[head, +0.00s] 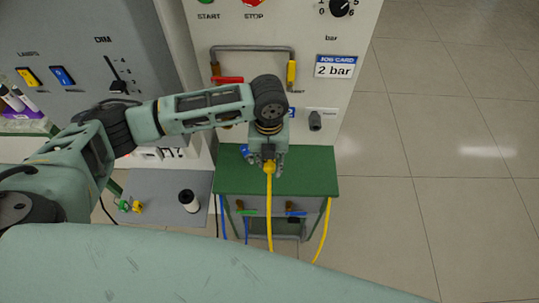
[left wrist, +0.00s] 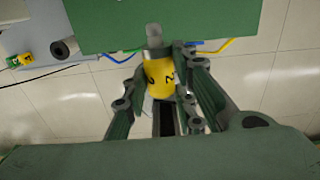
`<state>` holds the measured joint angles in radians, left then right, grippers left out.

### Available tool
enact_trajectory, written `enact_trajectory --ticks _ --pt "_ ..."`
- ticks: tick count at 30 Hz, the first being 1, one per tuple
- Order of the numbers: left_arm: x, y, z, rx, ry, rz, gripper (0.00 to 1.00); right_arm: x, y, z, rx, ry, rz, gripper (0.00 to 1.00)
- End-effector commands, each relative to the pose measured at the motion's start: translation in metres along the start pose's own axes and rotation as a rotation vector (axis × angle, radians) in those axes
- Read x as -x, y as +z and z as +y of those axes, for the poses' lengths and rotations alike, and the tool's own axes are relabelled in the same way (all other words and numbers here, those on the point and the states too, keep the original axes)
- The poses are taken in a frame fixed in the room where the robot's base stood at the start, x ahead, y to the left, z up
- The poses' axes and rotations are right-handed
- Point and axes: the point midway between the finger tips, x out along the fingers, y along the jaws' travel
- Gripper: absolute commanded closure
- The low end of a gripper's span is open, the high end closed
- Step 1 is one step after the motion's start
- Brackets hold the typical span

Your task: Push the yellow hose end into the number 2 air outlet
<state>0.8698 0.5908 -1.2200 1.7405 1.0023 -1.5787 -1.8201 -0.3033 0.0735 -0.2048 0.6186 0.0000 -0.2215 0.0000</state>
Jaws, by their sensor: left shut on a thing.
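My left gripper (head: 267,162) is shut on the yellow hose end (head: 269,168), above the green bench top and in front of the panel. In the left wrist view the hose end (left wrist: 160,78) is a yellow sleeve with dark markings, including a 2, and a grey metal tip pointing away from the fingers. The yellow hose (head: 269,215) hangs down from it. A dark outlet fitting (head: 315,121) shows on the panel to the right of the gripper, apart from it. Its label is too small to read. My left arm hides part of the panel, perhaps other outlets. My right gripper is not seen.
The green bench top (head: 310,186) is clear at its right. Valves with green (head: 247,212) and blue (head: 296,213) handles sit below it. Pipework with a red handle (head: 228,80) is above.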

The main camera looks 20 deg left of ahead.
Motion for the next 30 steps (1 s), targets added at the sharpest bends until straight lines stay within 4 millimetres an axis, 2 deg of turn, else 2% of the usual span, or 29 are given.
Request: enact_trajectory --ticks 8,14,30 --pt "0.0 0.0 0.0 -0.003 0.0 -0.001 1.0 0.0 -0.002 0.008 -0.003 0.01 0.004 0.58" --pt "0.004 0.0 0.0 -0.002 -0.005 0.003 1.0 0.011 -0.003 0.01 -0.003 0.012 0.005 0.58" --pt "0.0 0.049 0.0 -0.001 -0.005 0.001 1.0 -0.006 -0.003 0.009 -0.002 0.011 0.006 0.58"
